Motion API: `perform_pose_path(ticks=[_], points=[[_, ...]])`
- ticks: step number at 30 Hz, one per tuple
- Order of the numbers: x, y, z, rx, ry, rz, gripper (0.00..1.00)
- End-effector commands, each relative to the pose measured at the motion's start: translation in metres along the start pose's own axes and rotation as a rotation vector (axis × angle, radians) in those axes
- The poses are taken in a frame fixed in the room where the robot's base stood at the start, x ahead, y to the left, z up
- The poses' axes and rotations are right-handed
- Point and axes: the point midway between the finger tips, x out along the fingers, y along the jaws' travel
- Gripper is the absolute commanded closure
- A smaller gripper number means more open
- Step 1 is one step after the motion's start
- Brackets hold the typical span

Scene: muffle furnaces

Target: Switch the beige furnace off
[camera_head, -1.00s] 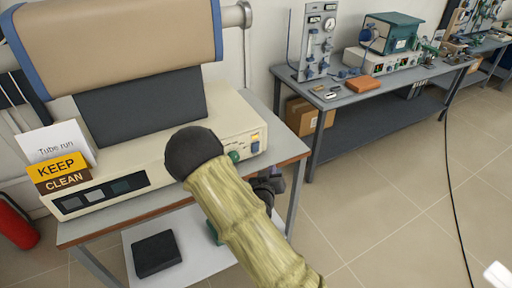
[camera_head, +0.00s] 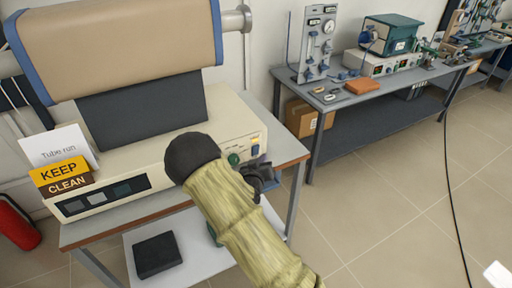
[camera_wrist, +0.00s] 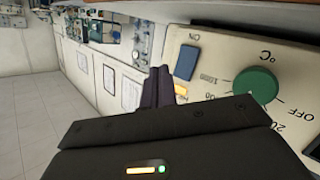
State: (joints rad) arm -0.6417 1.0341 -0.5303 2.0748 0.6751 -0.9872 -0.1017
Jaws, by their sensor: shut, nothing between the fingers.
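The beige furnace (camera_head: 222,114) stands on the bench, its tan tube section with blue ends on top. Its right front panel has a green knob (camera_wrist: 255,86), also in the head view (camera_head: 233,159). The wrist view shows a blue switch (camera_wrist: 186,62) beside an "ON" label and a lit orange lamp (camera_wrist: 180,89). "OFF" is printed by the knob. My gripper (camera_head: 262,164) is shut and empty in front of the panel's right part. In the wrist view its dark fingers (camera_wrist: 157,84) are left of the lamp and switch; I cannot tell whether they touch the panel.
A "KEEP CLEAN" sign (camera_head: 60,175) and a white card (camera_head: 58,146) stand at the furnace's left. A black block (camera_head: 157,256) lies on the lower shelf. Another bench (camera_head: 340,100) at the right holds a teal furnace (camera_head: 392,33).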

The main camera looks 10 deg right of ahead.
Motion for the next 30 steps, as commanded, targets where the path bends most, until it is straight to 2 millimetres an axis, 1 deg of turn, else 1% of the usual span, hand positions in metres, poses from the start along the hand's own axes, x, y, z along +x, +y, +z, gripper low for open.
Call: perform_pose_path(ticks=[3, 8, 30], points=[[0.009, -0.007, -0.006, 0.002, 0.002, 0.0, 1.0], [0.015, -0.011, -0.011, 0.001, 0.0, 0.0, 1.0], [0.016, -0.012, -0.011, 0.0, 0.0, 0.0, 1.0]])
